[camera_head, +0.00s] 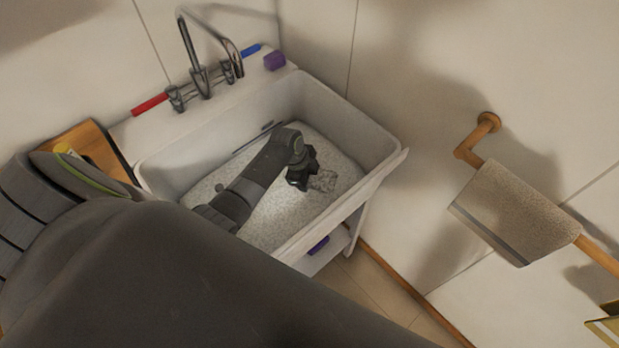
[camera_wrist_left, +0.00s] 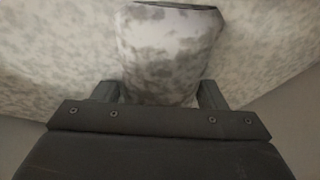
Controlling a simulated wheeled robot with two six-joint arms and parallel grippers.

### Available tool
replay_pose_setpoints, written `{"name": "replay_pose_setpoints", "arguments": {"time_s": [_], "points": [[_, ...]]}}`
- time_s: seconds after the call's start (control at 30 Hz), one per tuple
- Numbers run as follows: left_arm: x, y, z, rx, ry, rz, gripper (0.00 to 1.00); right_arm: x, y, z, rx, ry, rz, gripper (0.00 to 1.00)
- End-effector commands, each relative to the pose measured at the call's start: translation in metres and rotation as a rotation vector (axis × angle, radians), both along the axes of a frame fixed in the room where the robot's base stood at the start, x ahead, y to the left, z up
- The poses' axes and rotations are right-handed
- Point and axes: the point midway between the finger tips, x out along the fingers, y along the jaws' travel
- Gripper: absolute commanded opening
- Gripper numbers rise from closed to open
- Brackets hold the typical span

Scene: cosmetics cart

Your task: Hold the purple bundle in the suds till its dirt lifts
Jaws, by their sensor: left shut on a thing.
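My left gripper (camera_head: 311,181) reaches down into the white sink (camera_head: 368,126), at the surface of pale speckled suds (camera_head: 270,217). It is shut on a bundle (camera_head: 324,181) that looks mottled grey and white, not purple. In the left wrist view the bundle (camera_wrist_left: 168,50) sits between the two fingers, with the speckled suds (camera_wrist_left: 60,60) around it. I cannot tell how deep it lies. A small purple block (camera_head: 274,61) sits on the sink's back right corner. Another purple thing (camera_head: 318,245) shows below the sink's front edge. My right gripper is not in view.
A chrome faucet (camera_head: 194,50) stands on the back ledge, between a red bar (camera_head: 149,105) and a blue bar (camera_head: 251,50). A grey towel (camera_head: 515,212) hangs on a wooden rail at the right. A wooden tray (camera_head: 85,140) is at the left, partly hidden by my arm.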

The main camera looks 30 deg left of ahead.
Motion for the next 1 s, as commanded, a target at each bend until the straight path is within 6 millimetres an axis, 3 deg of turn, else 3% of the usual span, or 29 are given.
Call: {"name": "replay_pose_setpoints", "arguments": {"time_s": [0.47, 1.0], "points": [[-0.0081, 0.0033, -0.0009, 0.001, 0.001, 0.0, 0.29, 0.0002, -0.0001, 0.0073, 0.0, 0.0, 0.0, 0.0], [0.0008, -0.0013, -0.0002, -0.003, -0.002, 0.0, 0.29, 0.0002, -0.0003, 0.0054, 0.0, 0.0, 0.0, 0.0]]}}
